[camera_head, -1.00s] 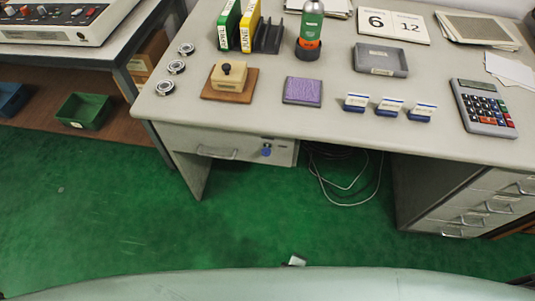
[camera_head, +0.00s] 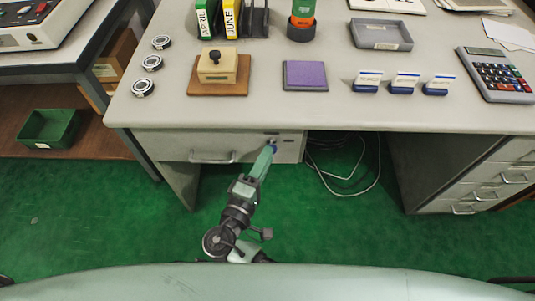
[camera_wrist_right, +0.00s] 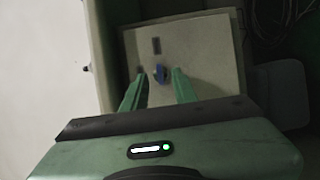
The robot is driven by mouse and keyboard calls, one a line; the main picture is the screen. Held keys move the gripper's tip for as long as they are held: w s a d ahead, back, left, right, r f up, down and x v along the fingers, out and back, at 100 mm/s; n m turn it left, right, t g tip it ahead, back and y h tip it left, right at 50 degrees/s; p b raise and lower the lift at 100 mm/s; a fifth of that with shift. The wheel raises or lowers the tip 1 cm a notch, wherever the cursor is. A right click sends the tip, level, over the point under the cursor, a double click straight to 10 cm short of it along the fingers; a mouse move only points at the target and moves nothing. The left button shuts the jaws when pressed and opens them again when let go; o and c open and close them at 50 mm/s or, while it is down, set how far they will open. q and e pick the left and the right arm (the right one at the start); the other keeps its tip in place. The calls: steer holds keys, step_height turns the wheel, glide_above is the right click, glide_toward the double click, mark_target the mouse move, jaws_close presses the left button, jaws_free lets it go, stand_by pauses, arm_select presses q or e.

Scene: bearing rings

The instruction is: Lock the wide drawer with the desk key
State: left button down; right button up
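The wide drawer (camera_head: 222,150) sits shut under the left part of the desk, with a metal handle. The blue desk key (camera_head: 272,149) is at the lock on the drawer front's right side, partly hidden by my right gripper (camera_head: 267,154). In the right wrist view the blue key (camera_wrist_right: 160,74) shows between the two green fingertips of my right gripper (camera_wrist_right: 159,76). Gaps show on both sides of it, so the fingers are open. I cannot tell how deep the key sits. My left gripper is not in view.
On the desktop (camera_head: 320,112) are a stamp on a wooden base (camera_head: 218,70), a purple pad (camera_head: 305,75), bearing rings (camera_head: 152,62), small blue-based holders (camera_head: 403,83) and a calculator (camera_head: 495,74). Loose cables (camera_head: 345,175) lie under the desk. A green bin (camera_head: 48,128) stands left.

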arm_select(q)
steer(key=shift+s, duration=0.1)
arm_select(e)
steer(key=shift+x, duration=0.75)
jaws_close()
